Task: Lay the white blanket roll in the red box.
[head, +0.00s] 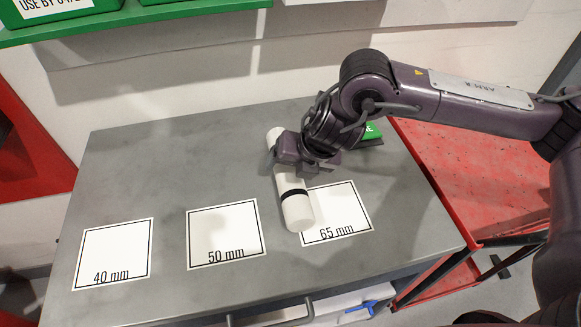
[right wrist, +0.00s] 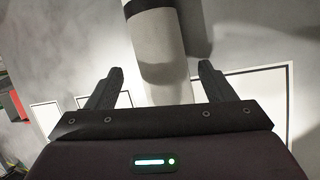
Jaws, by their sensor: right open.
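The white blanket roll (head: 295,207) with a black band lies on the grey table, its near end over the 65 mm card. My right gripper (head: 297,160) is over the middle of the roll and hides part of it. In the right wrist view the roll (right wrist: 160,60) runs between the two spread fingers (right wrist: 157,85), with a gap on both sides. I cannot tell whether the fingers are level with the roll. I cannot make out a red box for certain. My left gripper is not in view.
Cards marked 40 mm (head: 113,250) and 50 mm (head: 226,232) lie on the grey table (head: 150,165), with free room around them. A green item (head: 372,131) is partly hidden behind my right arm. A red cart-like surface (head: 470,180) stands to the right. A green shelf (head: 130,18) is above.

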